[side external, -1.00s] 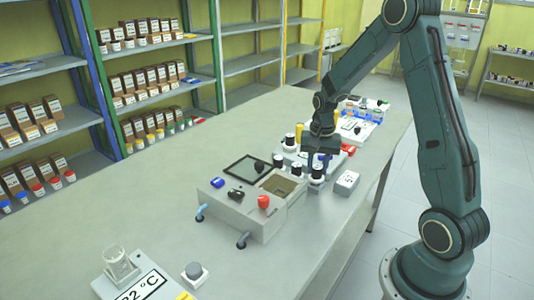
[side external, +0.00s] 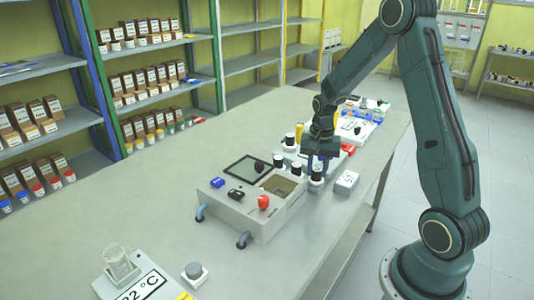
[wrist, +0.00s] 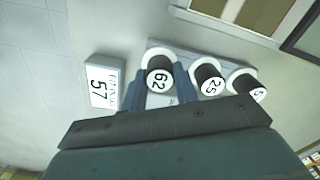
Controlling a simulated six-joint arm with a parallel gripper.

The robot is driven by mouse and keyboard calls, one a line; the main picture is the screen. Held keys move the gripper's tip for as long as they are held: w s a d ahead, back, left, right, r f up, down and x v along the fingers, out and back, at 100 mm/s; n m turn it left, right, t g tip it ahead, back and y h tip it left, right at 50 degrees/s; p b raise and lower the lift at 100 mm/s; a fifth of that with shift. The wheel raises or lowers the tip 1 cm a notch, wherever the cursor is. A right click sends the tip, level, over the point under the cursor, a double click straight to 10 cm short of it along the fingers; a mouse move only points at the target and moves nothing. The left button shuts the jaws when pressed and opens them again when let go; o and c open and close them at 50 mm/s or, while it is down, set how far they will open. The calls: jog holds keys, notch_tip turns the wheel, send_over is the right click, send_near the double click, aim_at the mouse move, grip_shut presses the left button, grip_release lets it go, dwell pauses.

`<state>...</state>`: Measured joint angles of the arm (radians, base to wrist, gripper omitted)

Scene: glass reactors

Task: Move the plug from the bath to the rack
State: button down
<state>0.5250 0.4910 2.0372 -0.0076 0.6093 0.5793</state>
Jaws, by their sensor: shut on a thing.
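The plug held by my gripper is black and white, with the number 62 on its top (wrist: 160,79). In the side external view it shows as a black-topped piece (side external: 317,172) at the near right end of a row. My gripper (wrist: 158,88) is shut on it, one blue finger on each side. The plug is upright at the end of the pale rack (wrist: 185,53); I cannot tell whether it is fully seated. The bath (side external: 240,213) is a grey box with an open brown well, left of my gripper.
Plugs marked 25 (wrist: 207,82) and 5 (wrist: 247,86) stand beside the held one in the row. A white box marked 57 (wrist: 103,83) lies close by. Red and black knobs top the bath. The near table surface is mostly clear.

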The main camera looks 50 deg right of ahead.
jog(key=shift+f, duration=0.4)
dwell(0.3)
jog(key=c, duration=0.7)
grip_release()
jog(key=shift+r, duration=0.2)
jog(key=shift+r, duration=3.3)
jog(key=shift+r, duration=0.1)
